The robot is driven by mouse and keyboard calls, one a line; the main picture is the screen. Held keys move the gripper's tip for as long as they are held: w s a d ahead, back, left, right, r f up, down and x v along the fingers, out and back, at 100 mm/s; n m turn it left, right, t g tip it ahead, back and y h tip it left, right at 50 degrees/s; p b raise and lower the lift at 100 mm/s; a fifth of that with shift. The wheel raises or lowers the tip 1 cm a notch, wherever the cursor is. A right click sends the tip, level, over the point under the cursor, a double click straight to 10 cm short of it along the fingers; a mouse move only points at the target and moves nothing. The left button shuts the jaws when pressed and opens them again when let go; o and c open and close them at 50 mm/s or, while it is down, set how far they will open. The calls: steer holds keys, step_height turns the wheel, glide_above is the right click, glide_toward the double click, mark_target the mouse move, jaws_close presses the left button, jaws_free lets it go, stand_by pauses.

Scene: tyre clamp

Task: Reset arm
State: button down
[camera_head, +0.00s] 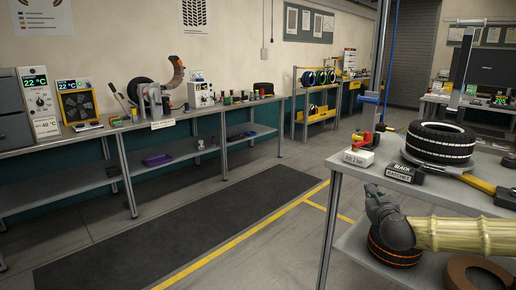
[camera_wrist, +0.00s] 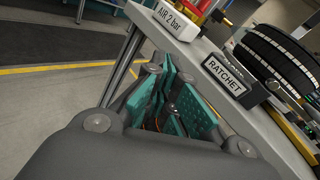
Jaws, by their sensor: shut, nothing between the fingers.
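My gripper (camera_head: 374,192) is grey and sits at the left end of a ribbed, pale yellow arm section, in front of the right-hand table in the head view. In the wrist view my gripper (camera_wrist: 172,82) shows its teal finger pads drawn together with nothing held between them. It is beside the table's edge, near the "RATCHET" label (camera_wrist: 225,76) and the "AIR 2 bar" block (camera_wrist: 176,20). The arm hides part of the lower shelf in the head view.
A black tyre with white marks (camera_head: 440,140) lies on the right-hand table (camera_head: 345,168). An orange-striped tyre (camera_head: 396,254) and a brown ring (camera_head: 478,276) lie below. A long workbench (camera_head: 190,116) lines the left wall. The floor mat (camera_head: 180,225) is clear.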

steer(key=s+a+f+n+g+y, duration=0.2)
steer(key=s+a+f+n, duration=0.25)
steer(key=a+f, duration=0.45)
steer(key=s+a+f+n+g+y, duration=0.25)
steer(key=a+f+n, duration=0.4)
steer(key=f, duration=0.55)
steer(key=s+a+f+n+g, duration=0.3)
steer(key=s+f+n, duration=0.2)
steer(key=s+f, duration=0.4)
steer(key=s+a+f+n+g, duration=0.25)
steer(key=s+f+n, duration=0.25)
steer(key=s+f, duration=0.4)
steer(key=s+d+f+n+g+h, duration=0.1)
steer(key=s+d+f+n+g, duration=0.2)
steer(key=s, duration=0.6)
steer(key=s+d+f+n+g+h, duration=0.1)
steer(key=s+d+f+n, duration=0.15)
steer(key=s+n, duration=0.45)
steer(key=s+d+f+n+g, duration=0.2)
steer(key=s+f, duration=0.2)
steer(key=s, duration=0.7)
step_height(320, 180, up, 17)
steer(key=p, duration=1.7)
steer(key=shift+d+n, duration=0.2)
steer(key=shift+n, duration=0.2)
steer(key=shift+s+d+h, duration=0.1)
steer(key=shift+d+h, duration=0.05)
steer(key=shift+h, duration=0.1)
